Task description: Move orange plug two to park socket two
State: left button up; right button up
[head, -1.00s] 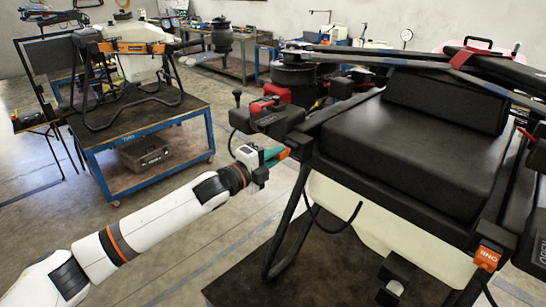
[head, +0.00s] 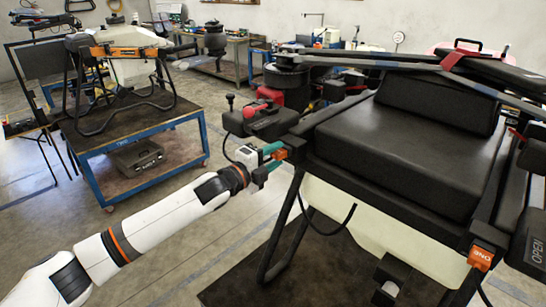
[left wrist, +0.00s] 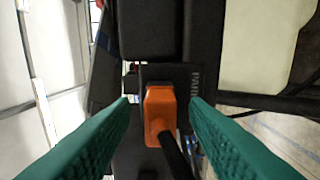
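An orange plug (head: 281,154), its number not readable, sits at the near left corner of the black drone frame. It also shows in the left wrist view (left wrist: 160,110), upright in a black block, with a black cable running from it. My left gripper (head: 271,162) is at this plug. In the left wrist view its teal fingers (left wrist: 159,104) are apart, one on each side of the plug, with gaps on both sides. A second orange plug (head: 481,258), marked ONE, sits at the right of the frame. I cannot identify park socket two. My right gripper is not in view.
The drone's black body (head: 405,150) and folded arms fill the right side, above a pale tank (head: 370,215). A black cable loop hangs below the corner. A blue cart (head: 140,160) with another drone stands at the back left. The floor between is clear.

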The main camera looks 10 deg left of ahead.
pick_arm(q)
jog(key=shift+s+a+f, duration=0.1)
jog(key=shift+s+a, duration=0.2)
jog(key=b+v, duration=0.4)
jog(key=v, duration=0.7)
jog(key=shift+s, duration=0.15)
